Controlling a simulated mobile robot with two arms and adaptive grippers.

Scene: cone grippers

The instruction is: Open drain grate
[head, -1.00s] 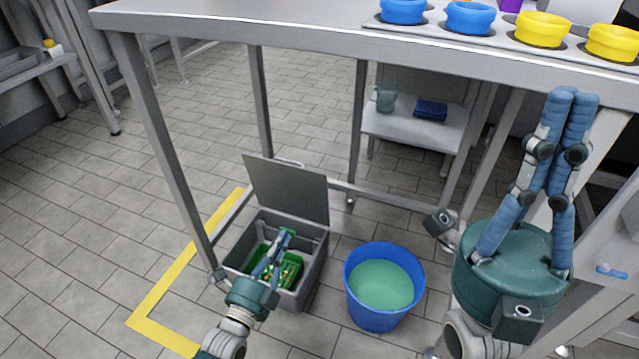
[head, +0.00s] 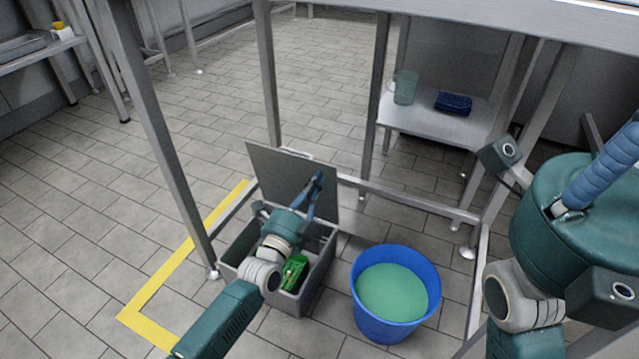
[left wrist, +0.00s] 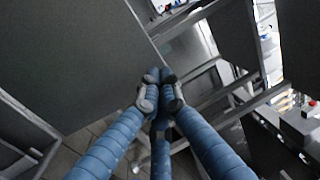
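The grey floor box (head: 311,291) has a flat hinged cover (head: 275,172), which stands raised at its back; no slotted grate shows. A green basket (head: 294,271) sits inside, partly hidden by my arm. My left gripper (head: 317,183) is in front of the raised cover, near its right side. In the left wrist view, my left fingertips (left wrist: 160,77) are together with nothing visible between them, near the edge of a large grey panel (left wrist: 80,55). I cannot tell whether they touch it. My right gripper (head: 590,190) is at the right edge, fingertips out of frame.
A blue bucket (head: 357,284) with green contents stands right of the box. Table legs (head: 163,140) and a low rail surround the box. Yellow tape (head: 150,300) marks the floor at left. A low shelf (head: 425,121) holds a jug and blue cloth.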

